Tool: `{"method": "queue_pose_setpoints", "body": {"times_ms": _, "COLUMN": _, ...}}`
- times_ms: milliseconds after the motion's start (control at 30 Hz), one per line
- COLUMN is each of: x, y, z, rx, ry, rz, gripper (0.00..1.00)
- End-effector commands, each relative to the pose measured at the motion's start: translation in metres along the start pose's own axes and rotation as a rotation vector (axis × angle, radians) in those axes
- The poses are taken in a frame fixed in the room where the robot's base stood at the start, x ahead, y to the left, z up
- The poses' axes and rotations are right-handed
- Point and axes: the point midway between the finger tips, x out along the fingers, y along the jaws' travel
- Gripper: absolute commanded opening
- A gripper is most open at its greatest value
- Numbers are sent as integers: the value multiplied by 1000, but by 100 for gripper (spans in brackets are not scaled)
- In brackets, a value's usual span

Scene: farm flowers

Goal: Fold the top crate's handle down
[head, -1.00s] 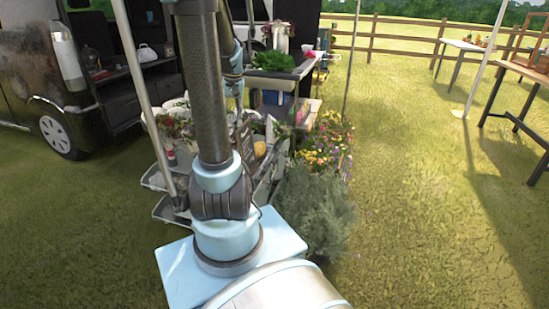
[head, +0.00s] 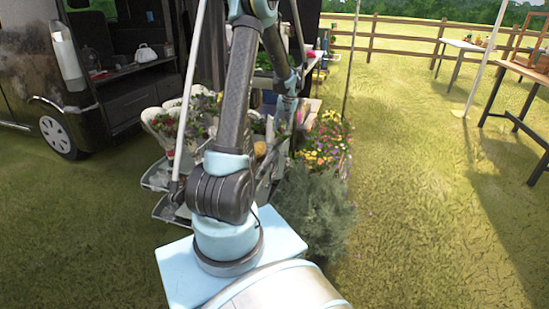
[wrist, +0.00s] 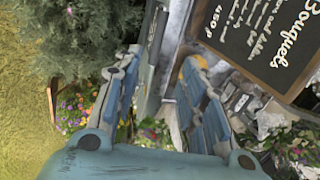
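My gripper (wrist: 160,62) is open in the wrist view, its two blue-grey fingers spread wide with nothing clearly held. Between and beyond the fingertips are upright grey bars and a panel (wrist: 174,45), which may be part of the crate stack; I cannot tell the top crate's handle apart from them. In the head view my arm covers most of the flower stand, and the end of my arm hangs over its right side. Grey trays (head: 158,178) of the stand show at the left. The top crate is not clearly visible there.
A chalkboard (wrist: 268,38) reading "Bouquets" is close to the right finger. A grey-green bush (head: 312,212) and bright flowers (head: 325,145) stand right of the stand. A tent pole (head: 189,95) rises left of my arm. Open grass (head: 420,200) lies to the right.

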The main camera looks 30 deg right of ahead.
Motion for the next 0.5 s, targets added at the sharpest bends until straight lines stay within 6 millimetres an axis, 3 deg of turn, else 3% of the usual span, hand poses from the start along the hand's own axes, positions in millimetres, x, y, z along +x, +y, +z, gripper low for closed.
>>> {"method": "queue_pose_setpoints", "body": {"times_ms": 267, "x": 26, "y": 3, "z": -2, "rx": 3, "ry": -1, "rz": -1, "gripper": 38}}
{"method": "queue_pose_setpoints", "body": {"times_ms": 500, "x": 67, "y": 2, "z": -2, "rx": 3, "ry": -1, "rz": -1, "gripper": 38}}
